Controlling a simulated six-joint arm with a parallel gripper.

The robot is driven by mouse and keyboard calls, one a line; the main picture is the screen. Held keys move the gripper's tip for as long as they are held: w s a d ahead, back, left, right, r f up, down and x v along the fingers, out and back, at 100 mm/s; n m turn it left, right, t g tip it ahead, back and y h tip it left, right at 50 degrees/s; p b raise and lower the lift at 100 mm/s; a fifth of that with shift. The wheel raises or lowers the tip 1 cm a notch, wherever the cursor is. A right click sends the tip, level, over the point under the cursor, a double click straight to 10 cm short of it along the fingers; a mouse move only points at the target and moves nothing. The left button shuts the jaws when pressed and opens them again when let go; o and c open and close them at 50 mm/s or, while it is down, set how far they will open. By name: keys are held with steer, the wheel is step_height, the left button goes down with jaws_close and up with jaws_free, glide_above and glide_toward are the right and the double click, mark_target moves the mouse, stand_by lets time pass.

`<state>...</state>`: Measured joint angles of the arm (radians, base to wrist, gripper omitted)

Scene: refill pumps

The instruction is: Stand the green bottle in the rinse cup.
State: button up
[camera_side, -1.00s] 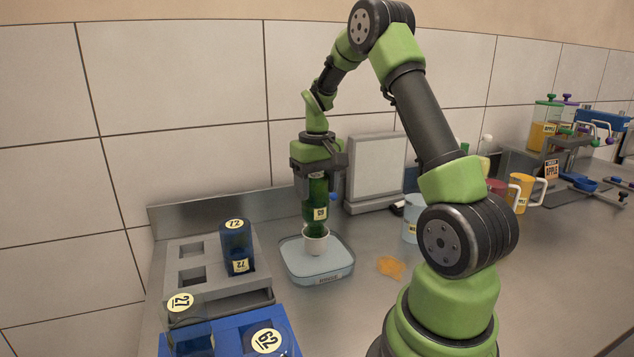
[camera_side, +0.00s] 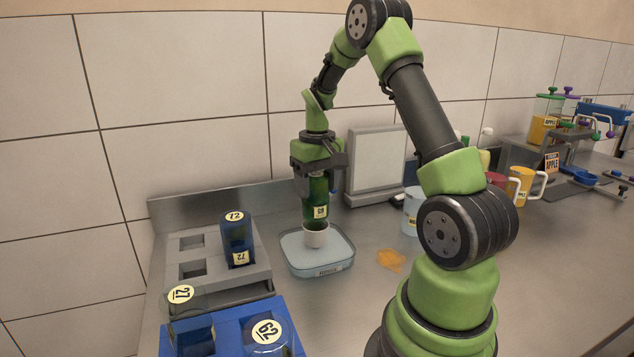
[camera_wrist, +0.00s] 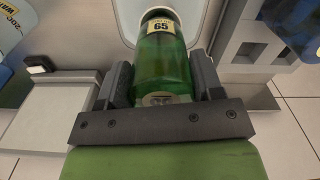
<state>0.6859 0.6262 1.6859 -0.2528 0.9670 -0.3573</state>
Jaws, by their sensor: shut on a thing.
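The green bottle (camera_side: 318,204) is upright between the fingers of my gripper (camera_side: 318,180), which is shut on it.
A grey rack (camera_side: 190,287) at the left holds a blue bottle (camera_side: 237,240) marked 72. An orange spill (camera_side: 391,260) lies right of the tray. A grey panel (camera_side: 376,165) and a light blue mug (camera_side: 411,212) stand behind.

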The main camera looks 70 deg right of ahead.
steer(key=shift+f, duration=0.5)
steer(key=o, duration=1.1)
steer(key=shift+r, duration=4.5)
